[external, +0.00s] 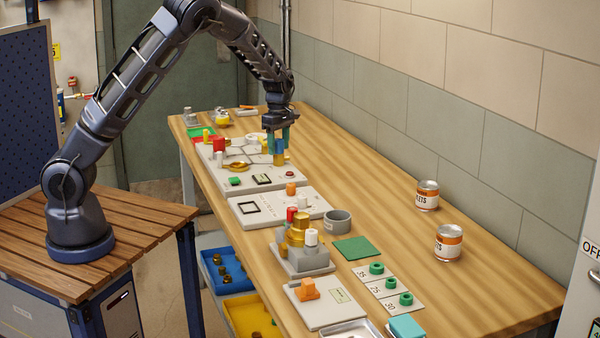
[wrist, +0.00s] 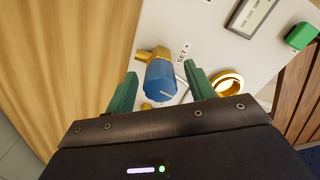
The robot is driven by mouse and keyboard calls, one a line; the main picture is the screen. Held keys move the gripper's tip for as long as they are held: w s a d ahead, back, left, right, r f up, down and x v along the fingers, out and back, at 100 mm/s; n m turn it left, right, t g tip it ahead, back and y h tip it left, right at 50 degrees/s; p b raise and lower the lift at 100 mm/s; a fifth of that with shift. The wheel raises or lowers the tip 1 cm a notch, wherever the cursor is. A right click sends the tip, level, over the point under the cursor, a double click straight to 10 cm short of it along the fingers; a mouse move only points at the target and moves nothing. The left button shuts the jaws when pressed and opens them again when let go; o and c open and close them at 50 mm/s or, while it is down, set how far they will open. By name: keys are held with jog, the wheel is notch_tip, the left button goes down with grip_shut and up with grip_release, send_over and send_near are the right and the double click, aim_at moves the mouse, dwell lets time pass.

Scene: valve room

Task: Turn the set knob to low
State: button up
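The set knob (wrist: 160,82) is a blue cylinder with a white line on its face, mounted on a brass fitting (wrist: 149,54). A "SET +" label (wrist: 183,53) is printed on the pale panel beside it. My gripper (wrist: 161,74) has its two green fingers on either side of the knob, with a small gap at each side, so it is open. In the external view, my gripper (external: 277,134) points down over the blue knob (external: 279,145) on the panel's right side. I cannot read a low mark.
The same panel carries a brass ring (wrist: 227,83), a small display (wrist: 252,16) and a green block (wrist: 301,36). Other fixtures crowd the bench's near part, including a grey cup (external: 338,222). Two cans (external: 427,195) stand by the wall. The bench between panel and wall is clear.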

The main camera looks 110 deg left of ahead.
aim_at(278, 140)
notch_tip(278, 140, up, 11)
jog(key=shift+f, duration=0.1)
dwell(0.6)
dwell(0.4)
